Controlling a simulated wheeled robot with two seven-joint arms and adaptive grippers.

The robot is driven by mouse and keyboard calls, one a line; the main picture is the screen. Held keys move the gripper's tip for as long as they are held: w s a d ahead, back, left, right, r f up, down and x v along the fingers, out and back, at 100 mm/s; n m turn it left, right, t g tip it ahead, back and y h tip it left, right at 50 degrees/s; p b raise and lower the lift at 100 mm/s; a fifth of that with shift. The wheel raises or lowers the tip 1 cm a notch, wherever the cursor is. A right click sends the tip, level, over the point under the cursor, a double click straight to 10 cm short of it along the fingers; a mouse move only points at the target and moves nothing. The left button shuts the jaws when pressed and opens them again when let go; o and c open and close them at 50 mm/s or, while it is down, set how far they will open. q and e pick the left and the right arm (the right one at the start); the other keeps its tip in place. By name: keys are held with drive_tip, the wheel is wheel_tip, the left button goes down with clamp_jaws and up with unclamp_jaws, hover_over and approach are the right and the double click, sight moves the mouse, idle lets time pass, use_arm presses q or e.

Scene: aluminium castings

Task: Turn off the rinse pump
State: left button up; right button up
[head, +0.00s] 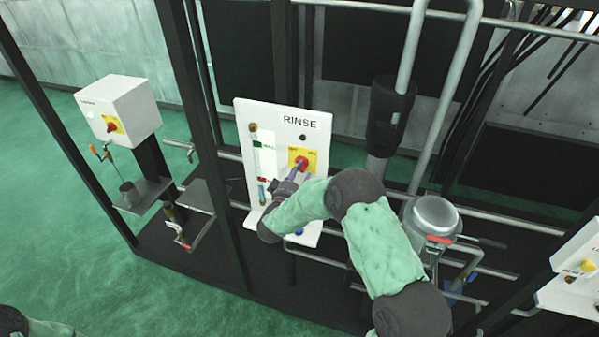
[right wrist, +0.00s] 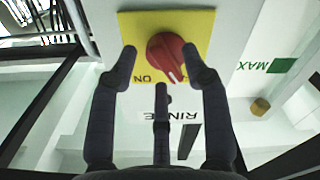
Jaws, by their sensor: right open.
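The white RINSE panel (head: 244,150) stands upright in the middle of the head view. Its red rotary knob (head: 301,162) sits on a yellow plate (head: 310,154). In the right wrist view the panel is upside down; the knob (right wrist: 168,52) has a white mark near its lower edge, beside lettering partly hidden by a finger. "ON" is readable to the left of that. My right gripper (head: 291,180) is open in front of the knob, its fingers spread around it in the wrist view. I cannot tell whether they touch it. My left gripper is out of view.
A white box (head: 137,101) with another red knob on yellow stands at the left. A steel canister (head: 432,217) with a red handle is right of my arm. Grey pipes and dark frame posts surround the panel. Another white panel (head: 577,262) is at the right edge.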

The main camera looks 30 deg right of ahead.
drive_tip(key=v, duration=1.1)
